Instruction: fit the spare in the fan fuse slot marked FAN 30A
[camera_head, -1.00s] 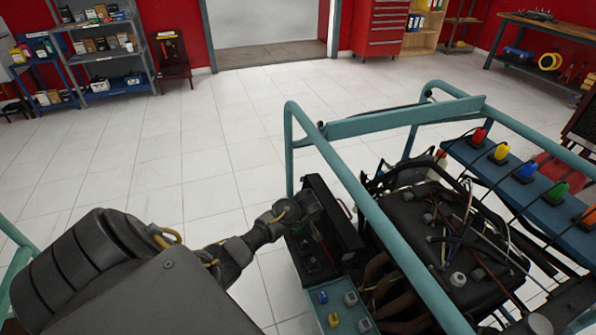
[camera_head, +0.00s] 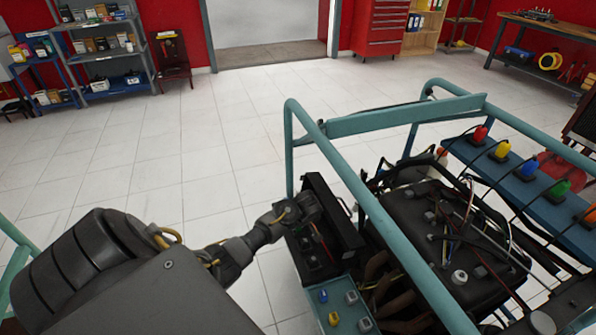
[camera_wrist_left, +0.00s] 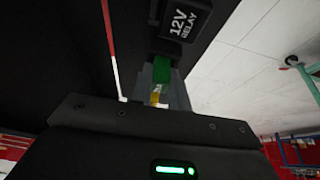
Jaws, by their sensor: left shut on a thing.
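My left gripper (camera_head: 290,214) reaches in from the left to the black fuse box (camera_head: 338,222) at the near left corner of the engine frame. In the left wrist view its fingers (camera_wrist_left: 160,85) are shut on a green fuse (camera_wrist_left: 162,68), with a small yellow part (camera_wrist_left: 155,95) showing below it. A black relay (camera_wrist_left: 183,22) lettered "12V RELAY" is just beyond the fuse. The FAN 30A slot and its marking cannot be made out, and I cannot tell whether the fuse touches a slot. My right gripper is not in view.
A blue fuse (camera_head: 323,296), a yellow fuse (camera_head: 333,319) and grey blocks (camera_head: 351,298) sit on the teal panel below the box. The teal frame rail (camera_head: 365,190) runs close to the box's right. Open tiled floor lies left.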

